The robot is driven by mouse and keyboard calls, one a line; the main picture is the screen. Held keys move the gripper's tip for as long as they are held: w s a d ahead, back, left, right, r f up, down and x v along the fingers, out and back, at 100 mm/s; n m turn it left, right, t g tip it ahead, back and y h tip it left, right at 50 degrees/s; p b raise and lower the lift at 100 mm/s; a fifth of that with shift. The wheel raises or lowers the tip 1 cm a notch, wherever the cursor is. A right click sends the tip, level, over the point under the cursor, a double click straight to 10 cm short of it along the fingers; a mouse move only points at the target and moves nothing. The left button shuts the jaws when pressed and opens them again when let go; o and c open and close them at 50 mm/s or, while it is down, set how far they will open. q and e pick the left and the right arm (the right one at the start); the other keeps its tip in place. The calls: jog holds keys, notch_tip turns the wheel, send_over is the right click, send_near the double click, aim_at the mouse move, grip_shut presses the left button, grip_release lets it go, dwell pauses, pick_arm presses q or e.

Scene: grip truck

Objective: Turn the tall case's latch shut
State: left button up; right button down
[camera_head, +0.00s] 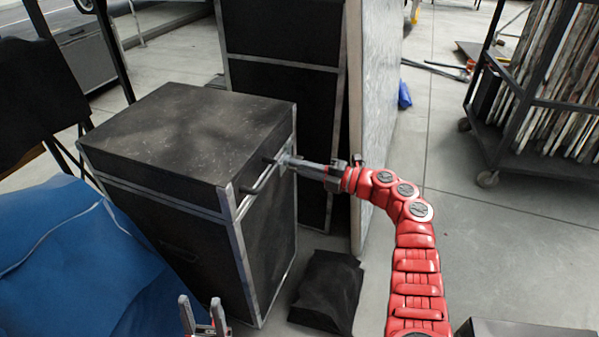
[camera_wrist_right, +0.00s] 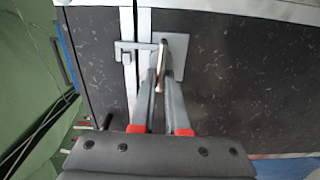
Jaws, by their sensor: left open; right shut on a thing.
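The black case (camera_head: 185,135) with metal-edged corners stands at the centre left in the head view. In the right wrist view, its latch (camera_wrist_right: 174,57) has a square metal plate beside the pale seam strips (camera_wrist_right: 128,65). A hooked metal arm (camera_wrist_right: 133,46) reaches from the plate across the seam. My right gripper (camera_head: 287,160) is at the case's right side, below the lid edge. In the wrist view, its fingertips (camera_wrist_right: 161,68) are closed on the latch's narrow tab. My left gripper (camera_head: 203,304) is open and empty at the bottom, in front of the case.
A taller black case (camera_head: 285,105) stands behind, beside a pale upright panel (camera_head: 370,110). A dark bag-like thing (camera_head: 328,292) lies on the floor right of the near case. Blue cloth (camera_head: 75,265) covers the left.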

jog(key=shift+f+n, duration=0.15)
jog(key=shift+n, duration=0.15)
jog(key=c, duration=0.9)
grip_release()
jog(key=p+v, duration=0.3)
jog(key=v, duration=1.4)
jog(key=shift+d, duration=0.25)
